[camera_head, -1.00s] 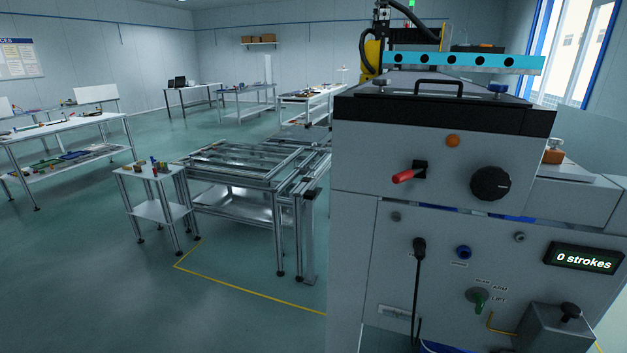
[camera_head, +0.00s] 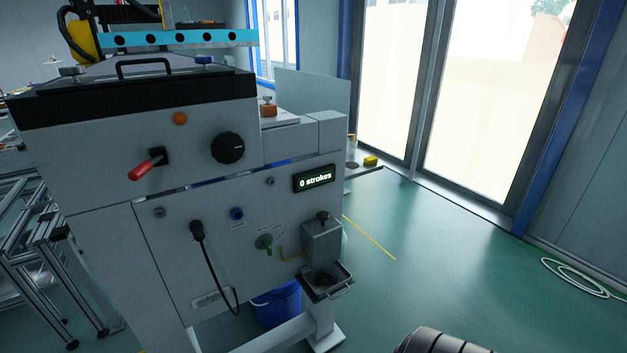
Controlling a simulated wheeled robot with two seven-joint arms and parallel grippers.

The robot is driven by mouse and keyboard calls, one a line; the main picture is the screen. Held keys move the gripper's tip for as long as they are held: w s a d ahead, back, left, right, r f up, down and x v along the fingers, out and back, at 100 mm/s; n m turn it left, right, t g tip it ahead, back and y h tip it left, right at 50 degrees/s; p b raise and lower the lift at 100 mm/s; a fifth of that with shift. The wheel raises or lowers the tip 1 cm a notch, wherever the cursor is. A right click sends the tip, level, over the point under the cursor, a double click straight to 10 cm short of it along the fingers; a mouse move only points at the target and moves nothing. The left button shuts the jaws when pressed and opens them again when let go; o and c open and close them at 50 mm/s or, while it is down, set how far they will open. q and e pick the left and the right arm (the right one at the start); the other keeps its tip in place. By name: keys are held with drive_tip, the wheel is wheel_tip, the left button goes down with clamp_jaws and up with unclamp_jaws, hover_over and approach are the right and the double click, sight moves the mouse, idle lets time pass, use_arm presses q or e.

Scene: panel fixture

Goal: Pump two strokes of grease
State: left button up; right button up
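The grey panel fixture (camera_head: 105,165) stands at the left of the head view. A small dark display (camera_head: 314,179) on its front reads "0 strokes". Below it a grey box (camera_head: 320,243) with a black knob (camera_head: 322,216) on top is mounted on the panel; it looks like the grease pump. A dark tray (camera_head: 327,284) with a handle sits under this box.
The panel also carries a red lever (camera_head: 147,168), a black dial (camera_head: 228,147), a green switch (camera_head: 264,242) and a hanging black cable (camera_head: 213,268). A blue bucket (camera_head: 277,304) stands below.

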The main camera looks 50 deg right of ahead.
idle(0.4)
clamp_jaws()
idle(1.6)
